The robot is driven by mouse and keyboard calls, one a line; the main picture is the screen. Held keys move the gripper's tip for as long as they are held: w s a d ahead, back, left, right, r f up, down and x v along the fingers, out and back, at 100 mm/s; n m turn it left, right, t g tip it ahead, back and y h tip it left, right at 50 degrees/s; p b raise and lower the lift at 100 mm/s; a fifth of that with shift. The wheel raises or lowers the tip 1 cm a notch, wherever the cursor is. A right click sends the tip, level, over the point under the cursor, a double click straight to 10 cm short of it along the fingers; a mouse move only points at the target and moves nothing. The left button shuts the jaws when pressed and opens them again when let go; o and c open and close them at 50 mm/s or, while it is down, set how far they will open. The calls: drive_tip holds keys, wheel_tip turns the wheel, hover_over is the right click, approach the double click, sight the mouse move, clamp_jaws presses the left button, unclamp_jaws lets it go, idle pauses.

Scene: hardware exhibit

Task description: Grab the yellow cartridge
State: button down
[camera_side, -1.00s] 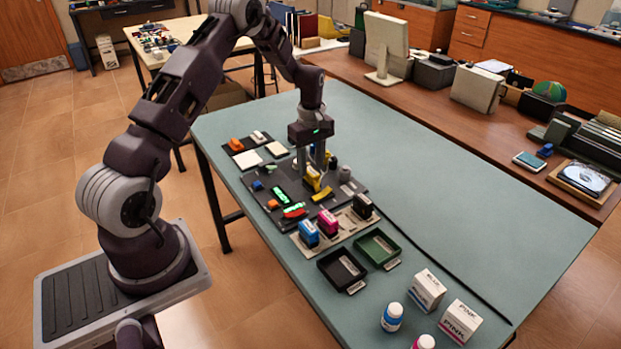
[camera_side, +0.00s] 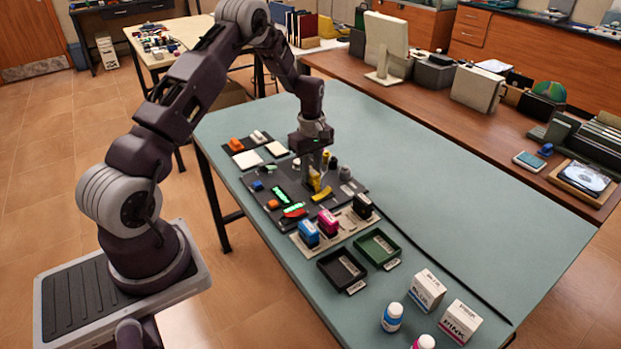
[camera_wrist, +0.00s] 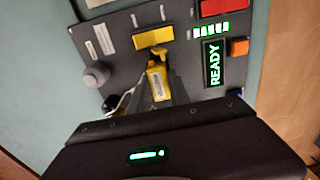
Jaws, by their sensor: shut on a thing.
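The yellow cartridge (camera_wrist: 157,82) with a pale label shows in the wrist view between my fingers, just short of a flat yellow bar (camera_wrist: 153,38) on the dark panel. In the side view the cartridge (camera_side: 314,182) is a small yellow shape under my gripper (camera_side: 313,170), partly hidden by the fingers. My gripper is shut on the cartridge and points down, low over the panel (camera_side: 275,181). I cannot tell whether the cartridge touches the panel.
The panel has a green READY display (camera_wrist: 213,62), a grey knob (camera_wrist: 97,75) and an orange button (camera_wrist: 238,47). Blue (camera_side: 308,233), magenta (camera_side: 327,222) and black (camera_side: 362,206) cartridges stand in front. Black (camera_side: 342,268) and green (camera_side: 377,249) trays lie beyond them.

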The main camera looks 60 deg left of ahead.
sight(311, 171)
drive_tip(key=shift+r, duration=3.25)
